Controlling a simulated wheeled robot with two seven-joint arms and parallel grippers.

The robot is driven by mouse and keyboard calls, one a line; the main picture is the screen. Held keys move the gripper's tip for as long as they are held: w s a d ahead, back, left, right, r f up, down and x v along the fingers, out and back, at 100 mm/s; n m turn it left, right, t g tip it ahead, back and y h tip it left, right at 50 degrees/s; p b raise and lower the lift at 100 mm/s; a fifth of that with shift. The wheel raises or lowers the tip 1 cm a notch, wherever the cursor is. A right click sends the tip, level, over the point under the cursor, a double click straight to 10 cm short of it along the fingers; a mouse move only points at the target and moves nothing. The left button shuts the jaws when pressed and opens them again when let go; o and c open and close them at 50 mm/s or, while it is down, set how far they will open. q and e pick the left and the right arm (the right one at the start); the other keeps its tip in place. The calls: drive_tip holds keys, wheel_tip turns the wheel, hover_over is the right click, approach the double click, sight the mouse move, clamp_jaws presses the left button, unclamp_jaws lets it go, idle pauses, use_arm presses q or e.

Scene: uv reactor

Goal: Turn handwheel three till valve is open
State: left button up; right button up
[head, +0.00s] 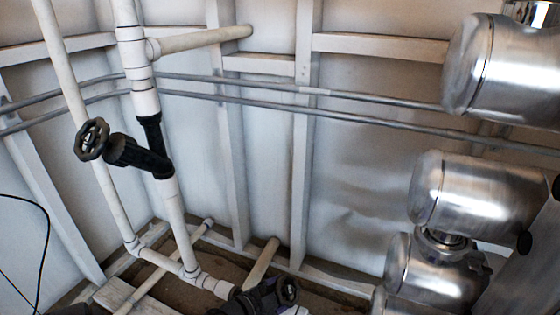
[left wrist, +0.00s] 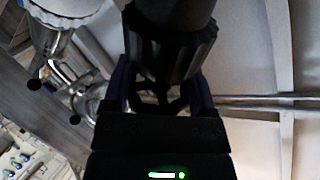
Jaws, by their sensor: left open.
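A dark handwheel (head: 92,140) sits on a black valve (head: 140,155) on a white upright pipe at the left of the head view. A second dark handwheel (head: 287,291) shows at the bottom edge, beside my left gripper (head: 262,296), which is partly cut off there. No number is readable on either wheel. In the left wrist view, my left gripper (left wrist: 160,88) is open, its dark purple fingers on either side of a dark handwheel (left wrist: 172,103) below a ribbed black valve collar (left wrist: 178,52). Contact with the wheel cannot be told. My right gripper is not in view.
White pipes (head: 178,215) run up and along the floor at the left. Thin grey conduits (head: 350,98) cross the white framed wall. Large shiny metal cylinders (head: 478,190) fill the right side. The middle wall area is clear.

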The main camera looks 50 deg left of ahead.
use_arm(q)
clamp_jaws()
idle(0.4)
drive_tip(key=n+t+y, duration=0.1)
drive_tip(key=y, duration=0.1)
drive_tip(key=n+t+y, duration=0.1)
drive_tip(key=y, duration=0.1)
drive_tip(key=shift+d+f+y, duration=0.15)
drive_tip(key=shift+y, duration=0.15)
drive_tip(key=shift+f+n+y, duration=0.1)
drive_tip(key=shift+n+y, duration=1)
drive_tip(key=shift+y, duration=0.9)
drive_tip(key=shift+d+y, duration=0.1)
drive_tip(key=shift+y, duration=0.2)
unclamp_jaws()
